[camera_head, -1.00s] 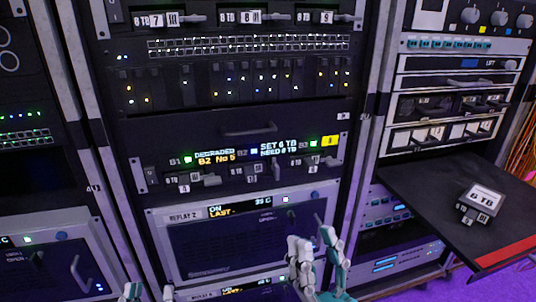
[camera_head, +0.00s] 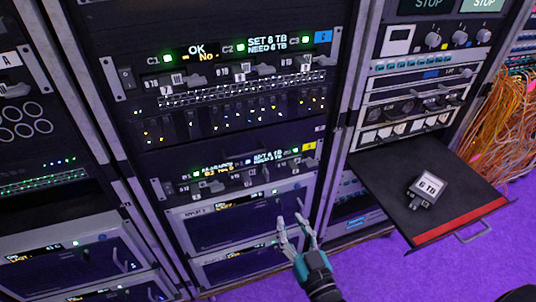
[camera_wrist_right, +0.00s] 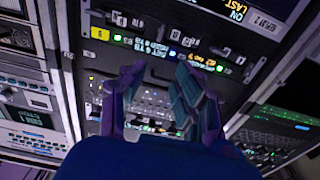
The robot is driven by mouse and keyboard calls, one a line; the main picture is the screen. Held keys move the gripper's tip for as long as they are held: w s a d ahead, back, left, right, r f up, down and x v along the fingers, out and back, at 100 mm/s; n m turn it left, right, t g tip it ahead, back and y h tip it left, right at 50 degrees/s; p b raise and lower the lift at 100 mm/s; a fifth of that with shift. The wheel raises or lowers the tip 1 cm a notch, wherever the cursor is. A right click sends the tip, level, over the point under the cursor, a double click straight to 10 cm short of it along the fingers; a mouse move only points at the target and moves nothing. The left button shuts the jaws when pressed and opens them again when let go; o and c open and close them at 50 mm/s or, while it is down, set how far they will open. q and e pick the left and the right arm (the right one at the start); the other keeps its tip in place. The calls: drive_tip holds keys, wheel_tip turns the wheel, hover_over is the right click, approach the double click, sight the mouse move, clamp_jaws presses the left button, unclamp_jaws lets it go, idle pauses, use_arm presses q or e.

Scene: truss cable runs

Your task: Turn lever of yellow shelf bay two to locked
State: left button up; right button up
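The yellow shelf is the dark unit with a yellow tag (camera_head: 309,147), small displays and a row of bays. Its bay two lever (camera_head: 262,178) is near the middle of the row; it is too small to tell its exact angle. My right gripper (camera_head: 294,222) is open and empty, below the shelf and in front of the replay unit. In the right wrist view my right gripper (camera_wrist_right: 160,75) shows its two fingers apart with nothing between them. The yellow tag (camera_wrist_right: 100,33) appears there beyond the fingers. My left gripper is not in view.
A blue-tagged shelf (camera_head: 322,37) sits higher in the same rack. At the right, a pulled-out black tray (camera_head: 385,185) with a red front edge carries a 6 TB drive (camera_head: 428,188). Orange cables (camera_head: 490,120) hang beyond it. Purple floor is clear in front.

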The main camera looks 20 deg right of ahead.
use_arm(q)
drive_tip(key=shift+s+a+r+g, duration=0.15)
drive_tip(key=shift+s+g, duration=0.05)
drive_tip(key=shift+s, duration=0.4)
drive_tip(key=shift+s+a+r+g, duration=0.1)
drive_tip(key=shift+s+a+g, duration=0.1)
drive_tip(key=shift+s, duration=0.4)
use_arm(e)
approach(268, 175)
drive_tip(key=w, duration=1)
drive_tip(key=shift+a+r, duration=0.15)
clamp_jaws()
